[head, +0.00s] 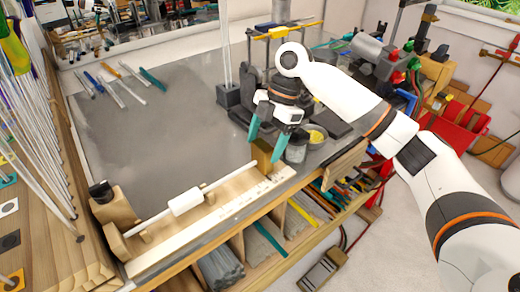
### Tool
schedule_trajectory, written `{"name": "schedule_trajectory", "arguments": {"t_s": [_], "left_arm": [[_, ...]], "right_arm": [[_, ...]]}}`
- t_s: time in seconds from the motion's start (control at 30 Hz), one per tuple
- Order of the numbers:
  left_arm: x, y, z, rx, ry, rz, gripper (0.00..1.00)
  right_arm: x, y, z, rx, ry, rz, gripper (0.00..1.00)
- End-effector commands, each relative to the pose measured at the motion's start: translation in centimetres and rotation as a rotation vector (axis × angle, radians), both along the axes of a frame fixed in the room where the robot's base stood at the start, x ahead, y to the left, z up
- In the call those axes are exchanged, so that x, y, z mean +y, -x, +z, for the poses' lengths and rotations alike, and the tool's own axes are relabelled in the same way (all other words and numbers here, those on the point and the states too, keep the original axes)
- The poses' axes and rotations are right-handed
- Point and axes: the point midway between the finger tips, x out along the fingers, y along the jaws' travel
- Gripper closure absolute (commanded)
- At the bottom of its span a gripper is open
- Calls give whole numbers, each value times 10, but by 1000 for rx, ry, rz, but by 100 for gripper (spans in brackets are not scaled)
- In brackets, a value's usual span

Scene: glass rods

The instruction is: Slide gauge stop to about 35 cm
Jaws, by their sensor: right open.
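The gauge stop, a brown-gold block (262,157), stands near the right end of the wooden length gauge (220,214). A pale scale strip runs along the gauge's front. A thin glass rod (227,178) lies along the gauge and passes through a white sleeve (186,201); its right end is near the stop. My right gripper (266,143) points down at the stop with teal fingers open, one to each side of the block's top. I cannot tell whether they touch it. The scale marks are too small to read. My left gripper is not in view.
A grey jar (297,147) and a yellow-filled cup (316,136) stand close right of the right gripper. A dark block holding upright rods (229,95) is behind. Upright rods fill a rack at the far left. The grey bench top (160,135) is clear in the middle.

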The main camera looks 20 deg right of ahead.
Motion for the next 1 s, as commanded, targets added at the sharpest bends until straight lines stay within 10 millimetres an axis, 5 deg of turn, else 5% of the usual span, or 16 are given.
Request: {"name": "schedule_trajectory", "arguments": {"t_s": [0.3,0.6,1.0], "left_arm": [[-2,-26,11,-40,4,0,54],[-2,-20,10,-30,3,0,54],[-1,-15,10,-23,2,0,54]], "right_arm": [[13,5,-32,0,0,1,27],[14,5,-35,-1,0,1,27],[14,5,-34,0,0,1,90]]}}
